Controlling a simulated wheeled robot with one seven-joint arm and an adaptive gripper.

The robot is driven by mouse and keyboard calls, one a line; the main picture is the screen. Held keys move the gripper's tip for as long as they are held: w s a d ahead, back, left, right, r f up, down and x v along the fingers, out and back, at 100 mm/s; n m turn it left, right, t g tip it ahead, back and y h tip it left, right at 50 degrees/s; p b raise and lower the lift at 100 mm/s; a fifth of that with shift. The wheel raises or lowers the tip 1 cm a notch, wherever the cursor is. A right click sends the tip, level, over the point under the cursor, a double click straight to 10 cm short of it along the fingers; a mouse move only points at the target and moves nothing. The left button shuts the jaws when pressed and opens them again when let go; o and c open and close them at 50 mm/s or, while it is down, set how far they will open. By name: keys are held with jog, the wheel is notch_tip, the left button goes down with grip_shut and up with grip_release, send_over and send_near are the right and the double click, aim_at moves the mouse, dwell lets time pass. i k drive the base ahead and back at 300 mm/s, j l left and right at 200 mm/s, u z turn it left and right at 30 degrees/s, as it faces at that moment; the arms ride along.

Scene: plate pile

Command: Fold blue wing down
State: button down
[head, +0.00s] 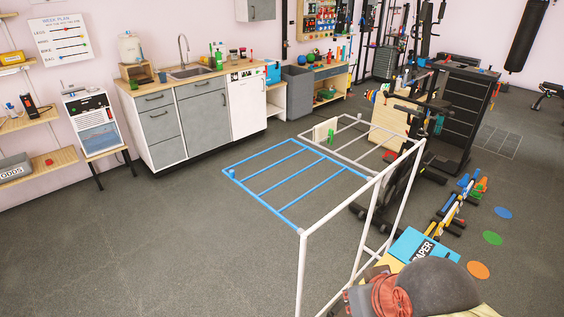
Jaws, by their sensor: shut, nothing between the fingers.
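The blue wing (272,165) is a flat frame of blue bars on a white drying rack (365,222). It sticks out roughly level to the left from the rack's top rail. A small blue knob (232,173) sits at its far left corner. A second wing with pale bars (352,133) extends behind it, with a pale cloth (325,130) and a green clip (331,136) on it. My gripper is not in view.
Grey floor is open left of the rack. A counter with sink (190,72) stands behind. Gym gear (465,100) fills the right.

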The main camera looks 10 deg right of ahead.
aim_at(256, 197)
jog(key=i+j+u, duration=0.15)
jog(key=i+j, duration=0.35)
jog(key=i+j+u, duration=0.1)
jog(key=i+j, duration=0.3)
jog(key=i, duration=0.2)
jog(key=i+j+u, duration=0.15)
jog(key=i+j, duration=0.25)
jog(key=i, duration=0.15)
